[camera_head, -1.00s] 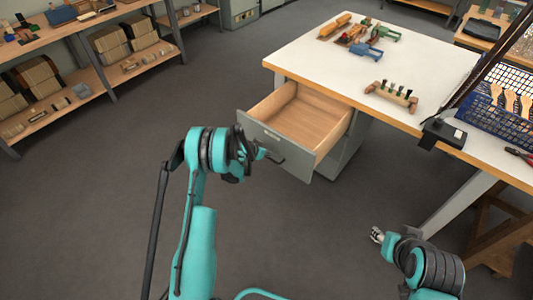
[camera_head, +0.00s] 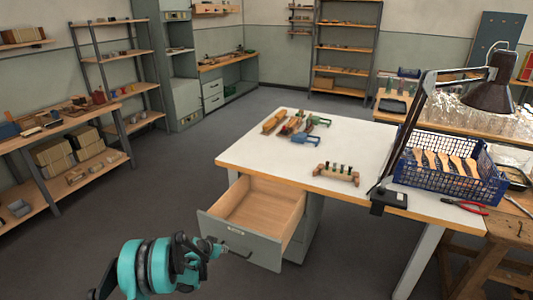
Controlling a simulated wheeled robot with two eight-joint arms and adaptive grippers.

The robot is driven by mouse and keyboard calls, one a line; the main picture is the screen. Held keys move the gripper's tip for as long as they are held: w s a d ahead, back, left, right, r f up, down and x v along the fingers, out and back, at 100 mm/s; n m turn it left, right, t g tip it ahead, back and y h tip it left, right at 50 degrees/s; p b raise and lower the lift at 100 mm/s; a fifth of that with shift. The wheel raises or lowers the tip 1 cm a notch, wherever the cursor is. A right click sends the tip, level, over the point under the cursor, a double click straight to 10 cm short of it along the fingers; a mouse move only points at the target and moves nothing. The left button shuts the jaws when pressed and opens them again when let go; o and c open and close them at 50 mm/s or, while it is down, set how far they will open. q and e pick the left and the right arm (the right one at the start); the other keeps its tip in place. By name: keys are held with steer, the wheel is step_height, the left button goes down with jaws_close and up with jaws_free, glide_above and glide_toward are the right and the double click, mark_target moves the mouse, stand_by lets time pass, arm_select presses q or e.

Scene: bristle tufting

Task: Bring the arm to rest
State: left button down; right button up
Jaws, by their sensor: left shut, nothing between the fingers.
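My teal left arm comes in at the bottom left. Its gripper (camera_head: 213,249) is shut and empty, just left of the front of the open drawer (camera_head: 244,241), close to the dark drawer handle (camera_head: 238,253). I cannot tell from this angle whether it touches the handle. The drawer is pulled out of the grey cabinet under the white table and looks empty inside. My right arm and gripper are out of view.
The white table (camera_head: 300,160) bears clamps (camera_head: 308,138), a wooden stand with small tufts (camera_head: 337,174), a blue crate (camera_head: 450,183) of wooden brush pieces, a black lamp (camera_head: 490,95) and red pliers (camera_head: 464,206). Shelves line the left and back. The floor left of the drawer is clear.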

arm_select(q)
steer(key=s+d+r+n+y, duration=0.1)
steer(key=s+d+r, duration=0.2)
steer(key=s+r, duration=0.6)
steer(key=s+d+r+n, duration=0.15)
steer(key=s+r, duration=0.35)
steer(key=r, duration=0.8)
steer(key=s+d+r+y, duration=0.1)
steer(key=s, duration=1.1)
steer(key=s+d+r+n+y, duration=0.1)
steer(key=s+r, duration=0.1)
steer(key=s, duration=1.1)
steer(key=shift+d+r+g, duration=0.15)
steer(key=shift+d+g, duration=0.2)
steer(key=shift+g, duration=0.05)
steer(key=shift+n, duration=0.25)
